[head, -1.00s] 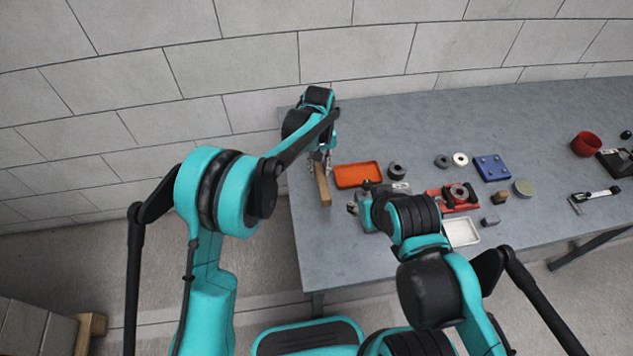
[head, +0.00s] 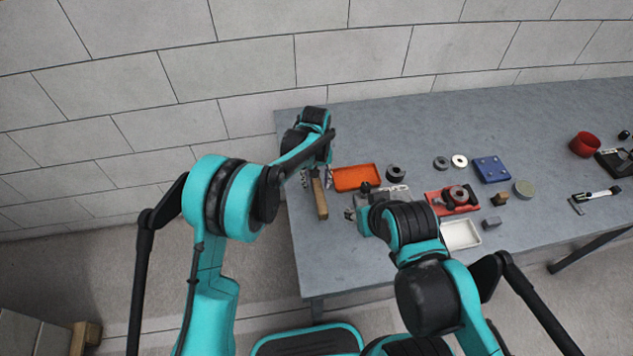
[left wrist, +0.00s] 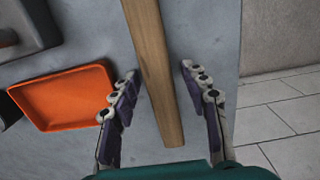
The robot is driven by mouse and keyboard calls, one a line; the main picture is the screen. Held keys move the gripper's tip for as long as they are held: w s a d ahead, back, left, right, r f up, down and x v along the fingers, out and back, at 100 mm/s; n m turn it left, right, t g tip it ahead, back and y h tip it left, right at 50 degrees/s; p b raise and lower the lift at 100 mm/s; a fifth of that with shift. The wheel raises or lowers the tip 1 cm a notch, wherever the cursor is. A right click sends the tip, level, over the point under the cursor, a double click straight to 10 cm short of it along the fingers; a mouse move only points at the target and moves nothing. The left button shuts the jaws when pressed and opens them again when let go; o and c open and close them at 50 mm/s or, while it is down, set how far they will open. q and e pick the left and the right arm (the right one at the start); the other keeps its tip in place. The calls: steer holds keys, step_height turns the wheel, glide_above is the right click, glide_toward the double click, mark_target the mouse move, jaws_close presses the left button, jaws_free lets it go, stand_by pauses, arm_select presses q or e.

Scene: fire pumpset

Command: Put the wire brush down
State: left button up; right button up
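The wire brush (head: 319,200) lies on the grey table near its left end, its wooden handle toward the front edge. In the left wrist view its handle (left wrist: 154,70) runs between the fingers of my left gripper (left wrist: 160,90), with a gap on each side. The bristle part is not visible. My left gripper (head: 316,178) is open at the table, around the handle without gripping it. My right gripper (head: 357,212) is by a grey tool or fixture right of the brush; its fingers are too small and hidden to read.
An orange tray (head: 357,178) lies just right of the brush. Farther right are a red fixture (head: 438,207), a white tray (head: 462,235), a blue block (head: 491,169), a red bowl (head: 584,145) and several small parts. The table's left edge is close to the brush.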

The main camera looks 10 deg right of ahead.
arm_select(q)
steer(key=shift+r, duration=0.35)
step_height(320, 180, up, 12)
steer(key=p, duration=0.4)
steer(key=s+a+r+t, duration=0.1)
steer(key=a+r, duration=0.5)
steer(key=a, duration=0.1)
steer(key=s+a+r+t, duration=0.2)
steer(key=s+a+r, duration=0.4)
steer(key=a, duration=0.3)
steer(key=s+a+f+t, duration=0.3)
steer(key=s+a+t, duration=0.1)
steer(key=s+a, duration=0.9)
steer(key=s, duration=0.2)
steer(key=shift+s+a+t, duration=0.2)
steer(key=shift+s+t, duration=0.15)
steer(key=shift+t, duration=0.05)
steer(key=shift+s, duration=0.1)
